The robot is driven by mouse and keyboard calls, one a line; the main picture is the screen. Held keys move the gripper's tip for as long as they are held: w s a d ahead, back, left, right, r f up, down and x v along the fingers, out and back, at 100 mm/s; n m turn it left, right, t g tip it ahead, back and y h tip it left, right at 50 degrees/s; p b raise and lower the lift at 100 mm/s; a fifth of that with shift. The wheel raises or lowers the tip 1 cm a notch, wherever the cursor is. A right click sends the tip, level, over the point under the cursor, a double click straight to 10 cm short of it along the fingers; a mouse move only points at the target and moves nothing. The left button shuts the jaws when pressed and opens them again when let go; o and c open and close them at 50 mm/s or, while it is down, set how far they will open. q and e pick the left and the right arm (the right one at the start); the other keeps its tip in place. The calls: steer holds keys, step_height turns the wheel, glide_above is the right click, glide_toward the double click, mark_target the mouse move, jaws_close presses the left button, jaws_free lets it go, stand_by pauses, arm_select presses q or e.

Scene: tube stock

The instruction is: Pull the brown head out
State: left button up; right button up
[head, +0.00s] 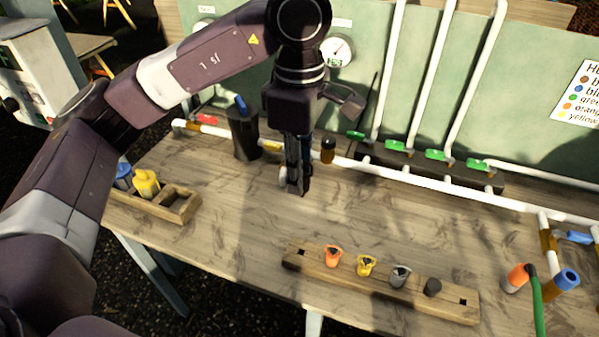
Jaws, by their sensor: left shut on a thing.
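My left gripper (297,185) points down over the middle of the table, just in front of the white pipe. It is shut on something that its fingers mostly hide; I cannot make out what. A brown piece with a dark top (328,150) stands upright just right of the fingers, at the pipe; it looks apart from them. A wooden rail (317,264) at the front carries an orange head (333,256), a yellow head (366,265), a grey head (401,275) and a dark head (432,287). Square holes at both its ends are empty. My right gripper is out of view.
A wooden box (184,209) at the left holds a blue piece (123,177) and a yellow piece (146,183). A black holder (244,138) stands left of my gripper. Green-handled valves (435,155) line the back. Orange and blue pieces stand front right. The central tabletop is clear.

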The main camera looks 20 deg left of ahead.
arm_select(q)
steer(key=shift+r+p, duration=1.1)
steer(key=shift+r, duration=0.6)
